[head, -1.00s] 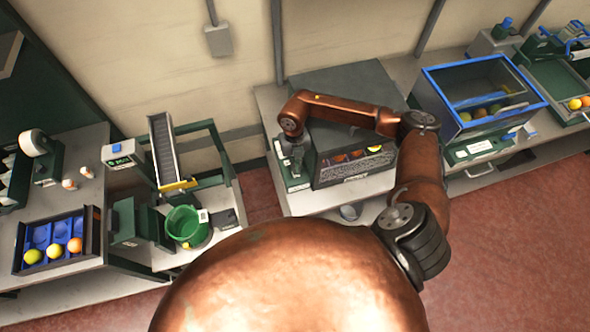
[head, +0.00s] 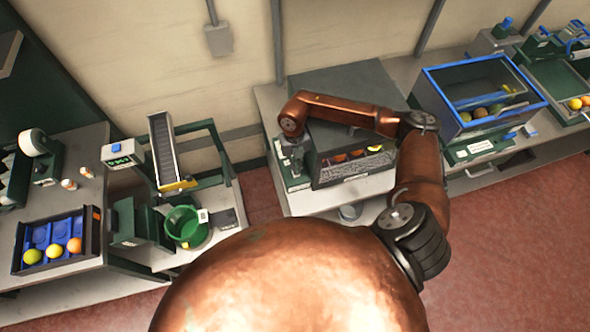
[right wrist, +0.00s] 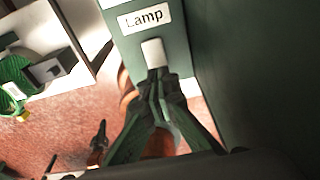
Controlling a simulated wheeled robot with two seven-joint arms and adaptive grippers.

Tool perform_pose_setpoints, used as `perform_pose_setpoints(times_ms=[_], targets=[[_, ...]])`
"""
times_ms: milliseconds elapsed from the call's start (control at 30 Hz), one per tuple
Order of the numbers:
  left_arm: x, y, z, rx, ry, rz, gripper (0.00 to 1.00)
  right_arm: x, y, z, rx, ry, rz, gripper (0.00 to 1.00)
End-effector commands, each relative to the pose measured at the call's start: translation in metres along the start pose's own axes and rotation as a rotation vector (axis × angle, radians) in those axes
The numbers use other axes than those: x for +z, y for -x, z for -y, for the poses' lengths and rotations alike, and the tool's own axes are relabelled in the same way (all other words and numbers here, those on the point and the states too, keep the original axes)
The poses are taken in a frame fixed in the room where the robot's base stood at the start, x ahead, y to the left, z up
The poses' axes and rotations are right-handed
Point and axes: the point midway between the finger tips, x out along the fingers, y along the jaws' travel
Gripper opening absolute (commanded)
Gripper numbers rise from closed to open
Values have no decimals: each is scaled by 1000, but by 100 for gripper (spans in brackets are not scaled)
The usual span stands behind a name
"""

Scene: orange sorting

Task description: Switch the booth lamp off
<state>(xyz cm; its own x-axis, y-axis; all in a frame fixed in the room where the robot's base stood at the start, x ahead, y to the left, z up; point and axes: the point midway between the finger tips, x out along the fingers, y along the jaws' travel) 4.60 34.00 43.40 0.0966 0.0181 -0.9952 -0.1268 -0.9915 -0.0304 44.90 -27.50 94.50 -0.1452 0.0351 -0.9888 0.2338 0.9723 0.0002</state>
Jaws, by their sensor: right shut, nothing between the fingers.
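The booth (head: 345,85) is a dark box at the back middle of the head view, with several orange and yellow fruits visible through its front opening. A green panel at its left side (head: 293,180) bears a white "Lamp" label (right wrist: 144,18) in the right wrist view. Below the label is a small white switch (right wrist: 153,52). My right gripper (right wrist: 157,76) is shut and empty, its fingertips at the lower end of the switch; I cannot tell if they touch. It also shows in the head view (head: 293,160), partly hidden by my arm. My left gripper is out of view.
A blue-rimmed bin (head: 480,112) stands right of the booth. At left are a conveyor (head: 165,145), a green bucket (head: 184,222) and a dark tray (head: 54,240) with several fruits.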

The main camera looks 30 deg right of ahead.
Motion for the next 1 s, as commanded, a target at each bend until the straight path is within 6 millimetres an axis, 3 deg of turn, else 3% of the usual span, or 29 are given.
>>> perform_pose_setpoints(times_ms=[1000], targets=[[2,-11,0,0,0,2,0,0,-18,0,-1,1,-5,0]])
